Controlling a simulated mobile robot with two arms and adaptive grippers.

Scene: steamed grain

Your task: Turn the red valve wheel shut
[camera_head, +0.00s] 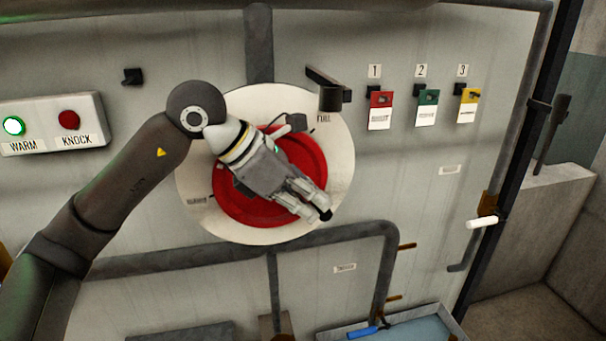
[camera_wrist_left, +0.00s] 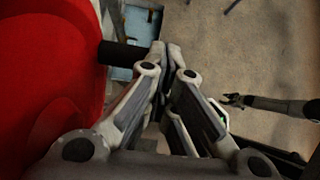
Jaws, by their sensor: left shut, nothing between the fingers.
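The red valve wheel (camera_head: 310,152) is mounted on a round pale plate (camera_head: 341,140) on the grey wall panel in the head view. My left gripper (camera_head: 322,215) is in front of it, pointing down and to the right, and covers its middle. The fingers are shut with nothing between them. In the left wrist view the red wheel (camera_wrist_left: 45,80) fills the left side. A dark peg (camera_wrist_left: 122,53) stands out from it toward the shut fingers (camera_wrist_left: 168,65); I cannot tell whether they touch. Another gripper, likely my right, (camera_wrist_left: 232,99) shows small at right, its jaws unclear.
A box with WARM and KNOCK lights (camera_head: 52,124) is at left. Red (camera_head: 380,110), green (camera_head: 427,108) and yellow (camera_head: 467,106) tags hang at upper right. A dark bracket (camera_head: 330,97) juts out above the wheel. A pipe (camera_head: 330,233) runs below; a blue tray (camera_head: 425,333) is lower right.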

